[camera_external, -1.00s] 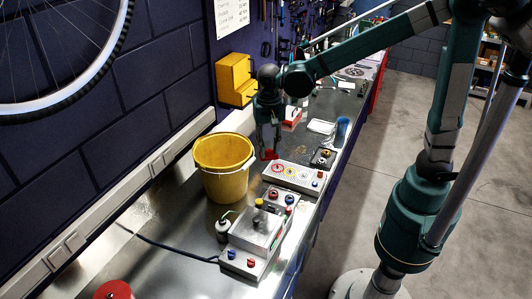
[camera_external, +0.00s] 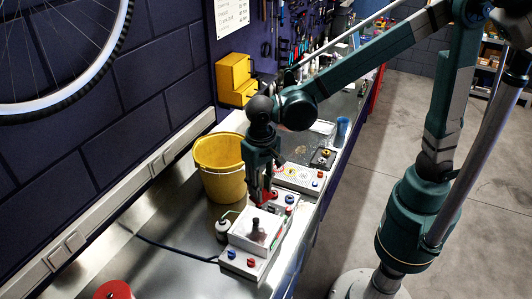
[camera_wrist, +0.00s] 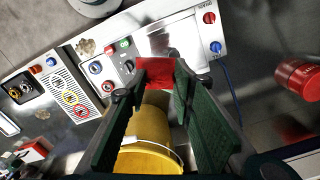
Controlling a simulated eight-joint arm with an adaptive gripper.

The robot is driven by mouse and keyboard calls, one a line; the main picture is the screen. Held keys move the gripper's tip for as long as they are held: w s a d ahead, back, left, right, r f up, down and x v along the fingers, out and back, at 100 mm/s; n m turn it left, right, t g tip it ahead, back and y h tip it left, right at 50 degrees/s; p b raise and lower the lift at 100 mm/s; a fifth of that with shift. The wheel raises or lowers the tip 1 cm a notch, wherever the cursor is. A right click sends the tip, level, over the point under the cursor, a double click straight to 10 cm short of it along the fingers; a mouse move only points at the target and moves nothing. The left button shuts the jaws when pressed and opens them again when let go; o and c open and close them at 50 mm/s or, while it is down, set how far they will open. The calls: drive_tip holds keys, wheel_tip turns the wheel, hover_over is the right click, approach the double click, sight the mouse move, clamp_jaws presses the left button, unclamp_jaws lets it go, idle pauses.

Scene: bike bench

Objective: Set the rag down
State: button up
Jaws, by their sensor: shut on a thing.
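The rag (camera_wrist: 155,72) is a small red piece between my fingertips in the wrist view. My gripper (camera_wrist: 153,85) is shut on it and points down. In the outside view my gripper (camera_external: 264,192) is beside the yellow bucket, above the white control box near its dials. Only a little red shows at the fingertips there. Whether the rag touches the box below I cannot tell.
A yellow bucket (camera_external: 219,165) stands left of my gripper. A white control box (camera_external: 250,260) with knobs and a small bottle (camera_external: 223,228) are near. Another control panel (camera_external: 300,176) lies behind. A red can (camera_external: 113,290) is at the front. Bare metal bench (camera_external: 175,235) lies left of the box.

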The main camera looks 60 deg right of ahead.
drive_tip(key=s+a+n, duration=0.4)
drive_tip(key=s+a, duration=0.6)
drive_tip(key=a, duration=0.4)
drive_tip(key=shift+n, duration=0.3)
drive_tip(key=f, duration=0.5)
drive_tip(key=shift+s+a, duration=0.15)
drive_tip(key=shift+s, duration=0.2)
drive_tip(key=shift+f, duration=0.15)
wheel_tip(320, 180, down, 14)
drive_tip(key=shift+r, duration=0.1)
drive_tip(key=shift+f, duration=2)
drive_tip(key=shift+f, duration=0.15)
